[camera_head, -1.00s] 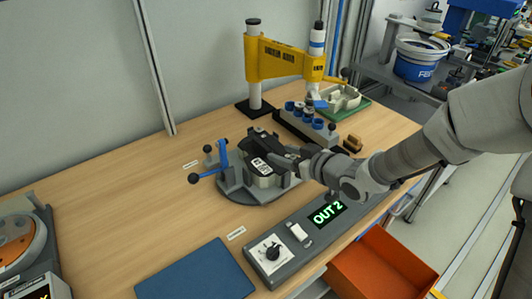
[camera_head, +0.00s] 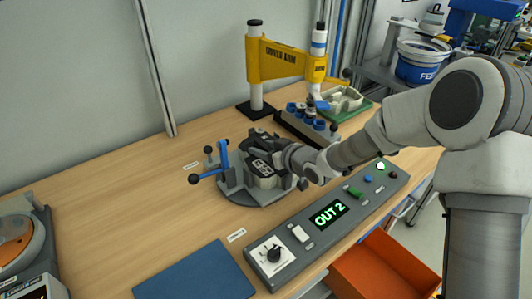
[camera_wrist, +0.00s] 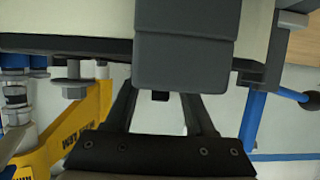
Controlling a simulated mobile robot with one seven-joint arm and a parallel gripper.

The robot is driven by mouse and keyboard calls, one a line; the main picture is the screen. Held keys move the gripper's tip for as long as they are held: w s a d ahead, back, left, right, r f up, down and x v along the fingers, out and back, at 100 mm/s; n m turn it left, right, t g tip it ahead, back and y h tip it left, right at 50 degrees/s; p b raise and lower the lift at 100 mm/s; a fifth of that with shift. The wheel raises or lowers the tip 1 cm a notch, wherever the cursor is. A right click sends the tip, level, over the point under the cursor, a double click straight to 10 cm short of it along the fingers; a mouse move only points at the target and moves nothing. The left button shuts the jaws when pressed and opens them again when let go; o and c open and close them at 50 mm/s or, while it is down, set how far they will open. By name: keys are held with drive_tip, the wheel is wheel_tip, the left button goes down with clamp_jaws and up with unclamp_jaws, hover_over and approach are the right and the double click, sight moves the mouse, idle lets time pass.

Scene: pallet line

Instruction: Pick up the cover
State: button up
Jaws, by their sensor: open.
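A dark cover (camera_head: 260,166) with pale markings sits on top of the grey round fixture (camera_head: 238,198) on the bench. My gripper (camera_head: 266,143) is at the far right edge of the cover, low over the fixture, and partly hides it. In the wrist view my open gripper (camera_wrist: 160,98) has its two fingers apart, with a dark grey block (camera_wrist: 185,45), probably part of the cover, overlapping the space between them. A pale surface shows behind that block. I cannot tell whether the fingers touch it.
The fixture has a blue lever (camera_head: 223,160) at its left. A control box (camera_head: 290,250) reading OUT 2 stands in front, with a blue mat (camera_head: 195,275) at its left.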

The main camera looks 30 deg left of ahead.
sight(264, 145)
clamp_jaws()
idle(0.4)
wheel_tip(264, 145, up, 10)
drive_tip(key=shift+r+p, duration=0.1)
drive_tip(key=shift+p, duration=0.95)
